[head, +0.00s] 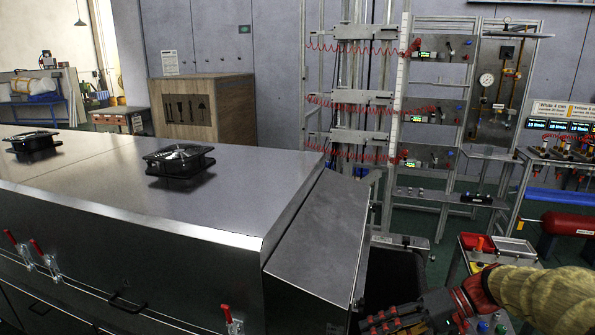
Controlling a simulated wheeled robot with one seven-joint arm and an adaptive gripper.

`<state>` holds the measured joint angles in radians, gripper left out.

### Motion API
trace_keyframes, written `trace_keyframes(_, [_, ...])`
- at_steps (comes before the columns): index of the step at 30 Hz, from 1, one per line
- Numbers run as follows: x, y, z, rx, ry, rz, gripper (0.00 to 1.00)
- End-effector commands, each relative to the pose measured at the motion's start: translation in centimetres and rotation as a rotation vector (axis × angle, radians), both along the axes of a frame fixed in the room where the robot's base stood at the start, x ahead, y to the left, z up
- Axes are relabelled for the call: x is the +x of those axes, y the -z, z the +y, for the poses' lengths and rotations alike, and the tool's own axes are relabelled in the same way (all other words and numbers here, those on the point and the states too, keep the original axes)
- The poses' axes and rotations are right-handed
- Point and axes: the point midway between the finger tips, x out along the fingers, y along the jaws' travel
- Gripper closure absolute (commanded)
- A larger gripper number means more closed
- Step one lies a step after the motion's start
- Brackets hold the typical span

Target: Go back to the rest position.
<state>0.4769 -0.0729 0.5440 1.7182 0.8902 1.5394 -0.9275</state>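My gripper (395,318) is at the bottom of the head view, right of centre, at the end of my arm, which comes in from the lower right in a tan sleeve. It is dark with red parts and points left, beside the sloped metal end hood (322,240) of the tunnel dryer (95,235). The fingertips are small and dark against a dark background, so I cannot tell whether they are open or shut, or whether anything is between them.
The dryer's long metal body fills the left, with fans (180,158) on top and red-handled clamps (232,320) on its side. A control panel (497,250) stands close to my arm. Behind are a wooden crate (200,108), a metal rack (433,95) and a red cylinder (570,224).

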Motion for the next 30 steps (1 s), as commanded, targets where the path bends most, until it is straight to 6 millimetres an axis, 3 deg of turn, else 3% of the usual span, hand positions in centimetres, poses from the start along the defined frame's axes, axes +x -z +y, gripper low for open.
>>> trace_keyframes(1, [-2.0,-1.3,1.4,-0.091,-0.013,0.021,0.51])
trace_keyframes(6, [-7.8,-2.9,3.1,-0.395,0.019,0.059,0.51])
trace_keyframes(15, [-15.5,-5.9,1.5,-0.815,0.202,-0.109,0.51])
trace_keyframes(21, [-17.4,-7.5,0.0,-0.925,0.323,-0.264,0.51])
trace_keyframes(30, [-17.8,-8.0,-0.5,-0.948,0.366,-0.317,0.51])
